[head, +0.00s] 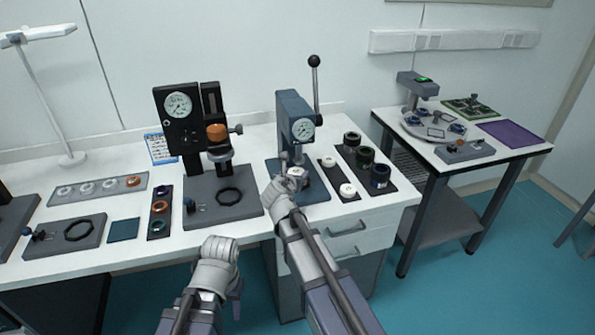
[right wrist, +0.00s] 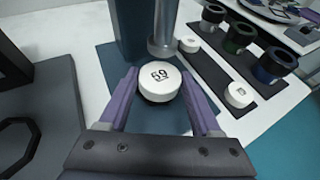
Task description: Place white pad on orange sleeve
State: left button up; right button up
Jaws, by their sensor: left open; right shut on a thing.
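My right gripper (right wrist: 160,77) is shut on a round white pad (right wrist: 160,73) marked 59, held between its purple fingers. The pad is at the blue lever press, in front of its ram (right wrist: 163,38). In the head view this gripper (head: 297,177) is over the press base. What lies under the pad is mostly hidden.
Beside the press, a dark tray holds two more white pads (head: 327,162) (head: 347,190). A green sleeve (head: 365,156) and a blue sleeve (head: 380,175) stand in the sleeve tray. A black gauge stand (head: 190,125) is left of the press. A side table (head: 500,157) stands further right.

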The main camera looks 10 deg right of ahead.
aim_at(298, 171)
jog(key=w, duration=0.1)
jog(key=w+d, duration=0.1)
jog(key=w, duration=0.1)
jog(key=shift+w+d, duration=0.4)
jog(key=shift+s+f+b, duration=0.15)
jog(key=shift+f+b, duration=0.7)
jog(key=shift+f, duration=0.05)
jog(key=shift+r, duration=0.15)
jog(key=o, duration=1.3)
jog(key=shift+o, duration=0.2)
